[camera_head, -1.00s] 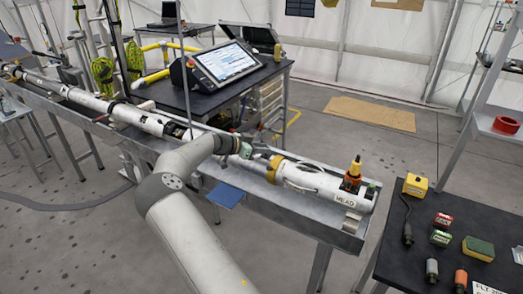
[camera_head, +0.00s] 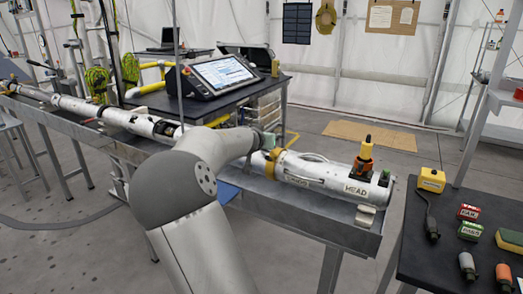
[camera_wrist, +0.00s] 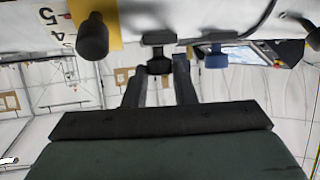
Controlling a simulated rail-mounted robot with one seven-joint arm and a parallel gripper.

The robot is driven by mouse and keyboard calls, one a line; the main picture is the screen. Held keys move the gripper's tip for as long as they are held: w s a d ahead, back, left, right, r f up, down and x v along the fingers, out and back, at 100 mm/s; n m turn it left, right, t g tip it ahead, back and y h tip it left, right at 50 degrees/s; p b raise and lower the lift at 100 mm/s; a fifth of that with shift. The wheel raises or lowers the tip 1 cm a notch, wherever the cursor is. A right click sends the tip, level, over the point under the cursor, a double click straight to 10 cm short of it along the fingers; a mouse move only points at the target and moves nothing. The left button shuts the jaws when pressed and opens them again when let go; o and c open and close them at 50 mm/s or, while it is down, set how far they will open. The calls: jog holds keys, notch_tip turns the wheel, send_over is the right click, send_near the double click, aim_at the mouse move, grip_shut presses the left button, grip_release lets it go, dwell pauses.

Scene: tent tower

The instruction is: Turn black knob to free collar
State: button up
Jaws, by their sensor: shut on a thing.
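A long white tube (camera_head: 310,174) marked HEAD lies along a metal trough. A yellow collar (camera_head: 271,164) sits around it near my gripper (camera_head: 266,141), whose fingers are too small to read in the head view. In the wrist view my gripper (camera_wrist: 160,72) has its two dark fingers on either side of a small black knob (camera_wrist: 160,66) and is shut on it. A black bar lies just beyond the knob. Another rounded black handle (camera_wrist: 93,38) hangs before a yellow surface (camera_wrist: 112,25), left of the fingers. My forearm hides part of the tube.
An orange-and-black fitting (camera_head: 365,157) stands up at the HEAD end. A console screen (camera_head: 228,72) stands on a table behind the trough (camera_head: 345,238). A black table (camera_head: 440,262) at right holds several small boxes and tools. A blue piece (camera_wrist: 215,57) shows right of the fingers.

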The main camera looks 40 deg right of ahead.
jog(key=n+t+y+p, duration=0.1)
jog(key=r+n+p, duration=0.1)
jog(key=p, duration=0.1)
jog(key=shift+s+d+t+y, duration=0.35)
jog(key=shift+t+y, duration=0.05)
jog(key=n+t+y+p, duration=0.1)
jog(key=p, duration=0.2)
jog(key=shift+s+d+y, duration=0.1)
jog(key=shift+d+y, duration=0.05)
jog(key=shift+y, duration=0.15)
jog(key=n+t+y+p, duration=0.1)
jog(key=n+y+p, duration=0.2)
jog(key=p, duration=0.6)
jog(key=shift+f+n+t+y, duration=0.1)
jog(key=shift+n+t+y, duration=0.2)
jog(key=shift+n+y, duration=0.15)
jog(key=shift+d+f+n+t+y+p, duration=0.1)
jog(key=shift+f+n+t+y+p, duration=0.35)
jog(key=shift+p, duration=0.8)
jog(key=shift+r+n, duration=0.15)
jog(key=shift+n, duration=0.15)
jog(key=o, duration=1)
